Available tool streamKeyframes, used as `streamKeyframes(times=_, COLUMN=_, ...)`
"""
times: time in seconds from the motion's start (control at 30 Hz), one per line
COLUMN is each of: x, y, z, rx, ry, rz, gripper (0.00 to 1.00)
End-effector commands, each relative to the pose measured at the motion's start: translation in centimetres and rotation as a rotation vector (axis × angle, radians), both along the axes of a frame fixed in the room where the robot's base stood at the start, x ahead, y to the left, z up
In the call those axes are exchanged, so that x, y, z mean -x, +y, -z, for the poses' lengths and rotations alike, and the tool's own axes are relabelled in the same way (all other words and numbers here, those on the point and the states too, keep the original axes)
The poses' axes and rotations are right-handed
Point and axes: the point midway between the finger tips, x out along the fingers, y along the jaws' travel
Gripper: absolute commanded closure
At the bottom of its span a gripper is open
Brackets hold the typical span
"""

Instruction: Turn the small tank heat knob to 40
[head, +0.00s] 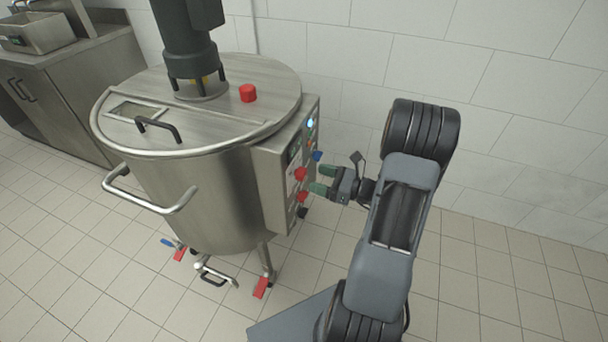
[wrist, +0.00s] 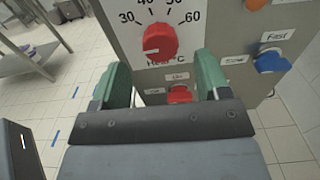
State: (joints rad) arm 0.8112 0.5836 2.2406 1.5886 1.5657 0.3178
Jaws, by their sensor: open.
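The small tank (head: 205,195) is a steel vessel with a control box on its right side. Its red heat knob (wrist: 157,43) sits on a white scale marked 30 to 60 and labelled Heat °C. The knob's white mark lies at its lower left, below the 30. It also shows as a red knob in the head view (head: 300,174). My gripper (head: 322,180) is open, with green fingertips pointing at the box. In the wrist view the fingertips (wrist: 162,78) lie to the left and right, below the knob. They appear apart from it, with nothing between them.
A red On/Off knob (wrist: 180,94) sits just below the heat knob. A blue Slow/Fast knob (wrist: 272,62) is to its right. A steel counter (head: 75,80) stands at the left. The floor at right is clear.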

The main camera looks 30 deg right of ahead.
Motion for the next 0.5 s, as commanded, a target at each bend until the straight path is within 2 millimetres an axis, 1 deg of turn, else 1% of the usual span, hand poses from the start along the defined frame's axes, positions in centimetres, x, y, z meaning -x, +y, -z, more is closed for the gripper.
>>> streamKeyframes(times=0.03, x=-0.7, y=0.8, z=0.0, rx=0.0, ry=0.0, rz=-0.006, gripper=0.31)
streamKeyframes(times=0.2, x=-2.5, y=2.4, z=0.0, rx=0.001, ry=0.0, rz=-0.004, gripper=0.31)
streamKeyframes(times=0.33, x=-3.4, y=3.2, z=0.0, rx=0.001, ry=-0.001, rz=-0.003, gripper=0.31)
streamKeyframes(times=0.5, x=-3.9, y=3.7, z=0.0, rx=0.001, ry=0.0, rz=-0.002, gripper=0.31)
